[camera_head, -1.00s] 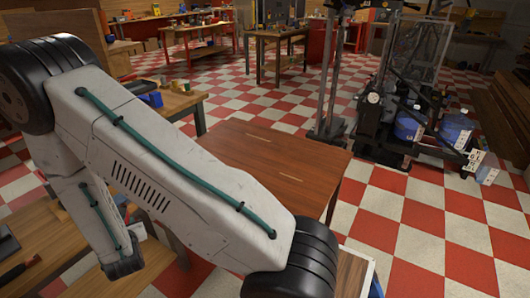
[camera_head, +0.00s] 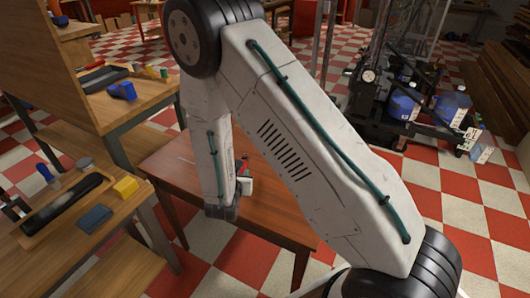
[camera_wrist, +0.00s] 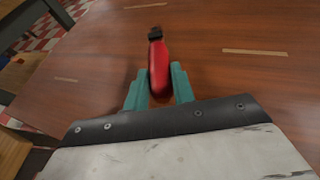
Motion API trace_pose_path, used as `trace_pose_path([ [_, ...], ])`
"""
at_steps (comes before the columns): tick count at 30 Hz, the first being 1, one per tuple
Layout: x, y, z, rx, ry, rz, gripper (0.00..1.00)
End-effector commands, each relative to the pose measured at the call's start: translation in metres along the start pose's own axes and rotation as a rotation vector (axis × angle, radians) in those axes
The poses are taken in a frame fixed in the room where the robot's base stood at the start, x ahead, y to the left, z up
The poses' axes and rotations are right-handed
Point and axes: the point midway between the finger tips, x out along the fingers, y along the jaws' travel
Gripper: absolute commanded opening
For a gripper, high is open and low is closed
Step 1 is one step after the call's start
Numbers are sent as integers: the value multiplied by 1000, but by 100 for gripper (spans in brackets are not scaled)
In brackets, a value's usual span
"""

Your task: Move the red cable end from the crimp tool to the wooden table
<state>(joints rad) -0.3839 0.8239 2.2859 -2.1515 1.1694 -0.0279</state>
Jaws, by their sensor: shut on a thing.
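My gripper (camera_wrist: 158,82) has its two teal fingers shut on the red cable end (camera_wrist: 159,64), which has a black tip pointing away from me. The reddish-brown wooden table (camera_wrist: 235,75) fills most of the wrist view beneath it. In the head view, the red cable end (camera_head: 240,166) is small and partly hidden by my wrist, over the wooden table (camera_head: 268,212). I cannot tell whether it touches the tabletop. I cannot pick out the crimp tool for certain.
Another bench behind holds a blue item (camera_head: 122,91). The tabletop around my gripper looks clear in the wrist view.

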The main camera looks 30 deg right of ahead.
Motion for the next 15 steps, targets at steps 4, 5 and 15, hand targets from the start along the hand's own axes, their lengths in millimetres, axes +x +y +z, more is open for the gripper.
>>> trace_pose_path([
  [4,-57,21,-22,39,-5,-91,1],
  [5,-69,23,-26,48,-5,-112,1],
  [15,-172,22,-69,119,6,-294,1],
])
